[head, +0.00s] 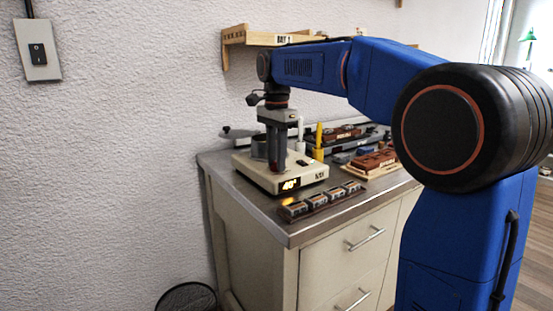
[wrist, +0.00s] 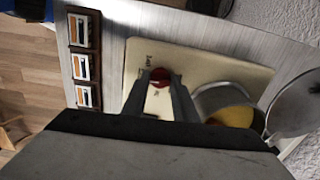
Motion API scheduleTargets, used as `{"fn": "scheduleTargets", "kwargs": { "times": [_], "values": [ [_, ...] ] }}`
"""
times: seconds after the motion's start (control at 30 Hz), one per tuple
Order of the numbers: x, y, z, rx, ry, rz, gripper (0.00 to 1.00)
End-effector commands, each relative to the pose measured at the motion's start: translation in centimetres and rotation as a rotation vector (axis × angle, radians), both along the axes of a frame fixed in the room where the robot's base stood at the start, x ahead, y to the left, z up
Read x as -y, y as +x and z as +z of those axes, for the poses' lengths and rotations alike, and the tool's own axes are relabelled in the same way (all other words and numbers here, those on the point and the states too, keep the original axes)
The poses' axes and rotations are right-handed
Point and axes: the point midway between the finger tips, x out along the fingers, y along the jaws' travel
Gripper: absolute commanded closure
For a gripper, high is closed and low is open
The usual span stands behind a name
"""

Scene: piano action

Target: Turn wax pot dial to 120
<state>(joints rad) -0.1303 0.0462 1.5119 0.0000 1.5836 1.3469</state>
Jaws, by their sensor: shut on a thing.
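The wax pot unit (head: 262,180) is a cream box on the metal counter, with a lit yellow display (head: 289,184) on its front that seems to read about 40. In the wrist view its cream top (wrist: 190,62) carries a round red dial (wrist: 160,77) and a grey pot with yellow wax (wrist: 232,113). My gripper (head: 277,165) points straight down over the unit. In the wrist view my gripper (wrist: 160,84) has its two fingers on either side of the red dial, shut on it. The dial's pointer and most scale marks are hidden or too small to read.
A rack of small framed blocks (head: 322,201) lies along the counter's front edge, and also shows in the wrist view (wrist: 82,60). A yellow cylinder (head: 319,142) and brown wooden parts (head: 375,160) stand behind and to the right. A round lid (wrist: 294,104) is beside the pot.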

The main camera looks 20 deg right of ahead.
Motion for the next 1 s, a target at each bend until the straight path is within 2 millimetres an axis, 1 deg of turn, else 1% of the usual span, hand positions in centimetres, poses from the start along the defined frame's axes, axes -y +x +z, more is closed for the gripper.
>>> {"fn": "scheduleTargets", "kwargs": {
  "times": [0.2, 0.6, 0.63, 0.67, 0.7, 1.0],
  "values": [
    [0.01, 0.03, 0.03, 0.001, -0.001, -0.037, 0.97],
    [0.02, 0.03, 0.03, 0.001, -0.001, -0.041, 0.97],
    [0.02, 0.03, 0.03, 0.001, -0.001, -0.041, 0.67],
    [0.01, 0.03, 0.03, 0.001, -0.001, -0.041, 0.6],
    [0.01, 0.03, 0.02, 0.001, 0.0, -0.041, 0.55],
    [0.0, 0.02, 0.11, 0.001, 0.0, -0.04, 0.55]
  ]
}}
